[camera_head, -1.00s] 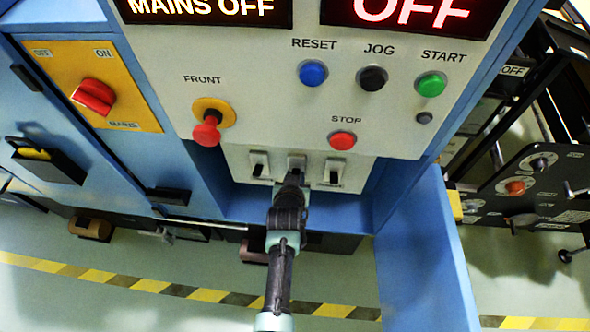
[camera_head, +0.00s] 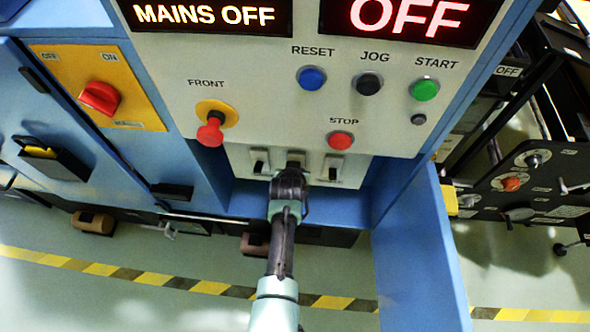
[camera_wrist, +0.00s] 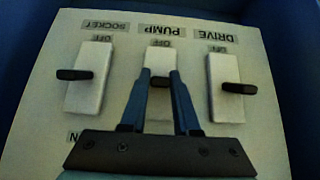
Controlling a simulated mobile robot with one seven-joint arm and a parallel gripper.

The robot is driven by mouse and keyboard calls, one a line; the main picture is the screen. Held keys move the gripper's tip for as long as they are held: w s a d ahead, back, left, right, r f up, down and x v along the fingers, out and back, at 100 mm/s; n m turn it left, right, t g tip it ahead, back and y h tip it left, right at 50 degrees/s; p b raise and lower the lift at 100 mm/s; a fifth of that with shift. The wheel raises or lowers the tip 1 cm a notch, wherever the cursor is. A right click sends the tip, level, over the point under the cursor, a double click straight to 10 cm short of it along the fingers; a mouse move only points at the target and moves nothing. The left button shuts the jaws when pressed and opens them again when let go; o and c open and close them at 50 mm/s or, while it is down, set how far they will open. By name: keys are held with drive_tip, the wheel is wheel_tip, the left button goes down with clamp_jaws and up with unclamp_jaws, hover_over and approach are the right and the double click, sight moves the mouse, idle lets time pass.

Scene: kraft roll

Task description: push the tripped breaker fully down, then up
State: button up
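Three breakers sit in a row on the lower panel. The wrist view shows them upside down: the SOCKET breaker (camera_wrist: 87,95), the PUMP breaker (camera_wrist: 160,60) in the middle and the DRIVE breaker (camera_wrist: 226,105). Each has a dark lever, with an OFF mark at the picture's top end. The PUMP lever (camera_wrist: 160,83) shows between my fingertips, partly hidden by them; whether they touch it I cannot tell. My gripper (camera_wrist: 160,76) is open, with a narrow gap between its fingers. In the head view, my gripper (camera_head: 292,172) covers the lower part of the middle breaker (camera_head: 296,156).
Above the breakers are a red STOP button (camera_head: 340,141) and a red FRONT knob (camera_head: 210,131). A blue side wall (camera_head: 425,250) stands to the right. A red mains switch (camera_head: 99,97) is at left. The displays read MAINS OFF (camera_head: 204,15) and OFF (camera_head: 408,17).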

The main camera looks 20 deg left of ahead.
drive_tip(key=o, duration=0.4)
drive_tip(key=shift+c, duration=0.2)
drive_tip(key=p+v, duration=0.3)
drive_tip(key=v, duration=1)
